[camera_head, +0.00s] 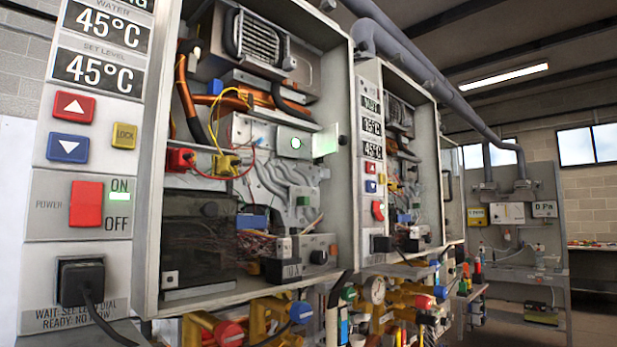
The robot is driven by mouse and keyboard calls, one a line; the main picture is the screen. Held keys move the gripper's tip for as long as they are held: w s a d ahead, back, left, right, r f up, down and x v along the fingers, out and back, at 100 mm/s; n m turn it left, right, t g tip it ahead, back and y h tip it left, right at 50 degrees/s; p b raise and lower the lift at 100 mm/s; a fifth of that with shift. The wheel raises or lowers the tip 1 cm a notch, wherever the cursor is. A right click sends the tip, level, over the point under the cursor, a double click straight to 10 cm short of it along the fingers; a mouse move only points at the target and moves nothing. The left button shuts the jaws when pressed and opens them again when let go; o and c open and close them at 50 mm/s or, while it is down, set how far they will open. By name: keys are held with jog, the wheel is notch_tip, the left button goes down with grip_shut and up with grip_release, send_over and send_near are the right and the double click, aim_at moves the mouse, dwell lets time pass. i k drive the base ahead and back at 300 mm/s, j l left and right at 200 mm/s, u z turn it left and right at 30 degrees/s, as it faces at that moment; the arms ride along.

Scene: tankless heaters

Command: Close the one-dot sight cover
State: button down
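Inside the nearest open heater cabinet, a grey metal box has a small round bright spot (296,143) ringed in green on its face. A thin pale plate (326,140) stands out at the right of that spot, lit light green. It looks like the sight cover, swung open to the right, with the spot uncovered. I cannot make out a single dot marked on the plate. My gripper is not in view.
The near cabinet (341,210) has a raised metal rim around wires and pipes. A control panel (88,140) with buttons is at its left. A second open cabinet (446,190) stands behind to the right. Valves and a gauge (377,290) crowd below. A pipe (440,85) runs overhead.

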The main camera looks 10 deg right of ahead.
aim_at(325, 141)
jog(key=l+u, duration=0.15)
jog(key=u, duration=0.25)
jog(key=i+l+u, duration=0.1)
jog(key=u, duration=0.3)
jog(key=l+u, duration=0.25)
jog(key=l, duration=0.35)
jog(key=k+l+u, duration=0.2)
jog(key=l, duration=0.4)
jog(key=l+u, duration=0.25)
jog(key=l, duration=0.35)
jog(key=k+l, duration=0.1)
jog(key=l, duration=0.4)
jog(key=k+l, duration=0.1)
jog(key=l, duration=0.85)
jog(key=k+l, duration=0.15)
jog(key=l, duration=0.3)
